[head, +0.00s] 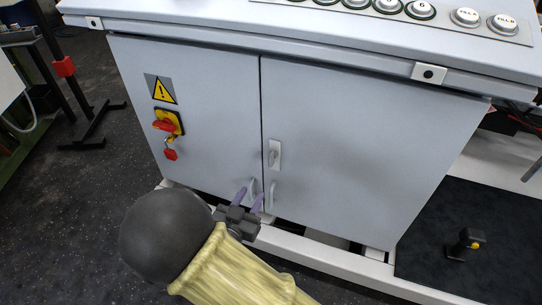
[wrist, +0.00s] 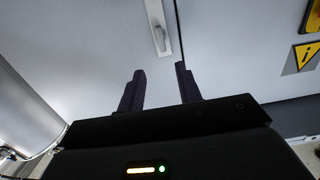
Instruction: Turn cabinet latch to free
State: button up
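The cabinet latch (head: 274,154) is a small light handle on a pale plate, on the right door beside the seam between the doors. In the wrist view the latch (wrist: 160,35) stands beyond my fingertips, in line with the gap between them. My gripper (head: 249,198) is below the latch in the head view, near the lower part of the doors. Its two purple fingers are apart with nothing between them, as the wrist view also shows (wrist: 160,74). The latch and the fingers are apart in the wrist view. Both doors look closed.
A red and yellow switch (head: 167,123) and a warning sign (head: 161,89) are on the left door. A button panel (head: 450,14) lines the top.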

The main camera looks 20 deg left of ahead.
aim_at(270, 158)
jog(key=shift+s+a+r+t, duration=0.2)
jog(key=shift+s+t, duration=0.1)
jog(key=shift+s, duration=0.3)
jog(key=w+b, duration=0.2)
jog(key=w, duration=0.3)
jog(key=w+d+b, duration=0.1)
jog(key=w, duration=0.5)
jog(key=w+b, duration=0.2)
jog(key=w, duration=0.4)
jog(key=shift+w+d+f+b, duration=0.1)
jog(key=shift+w+d+b, duration=0.1)
jog(key=shift+b, duration=0.1)
grip_shut()
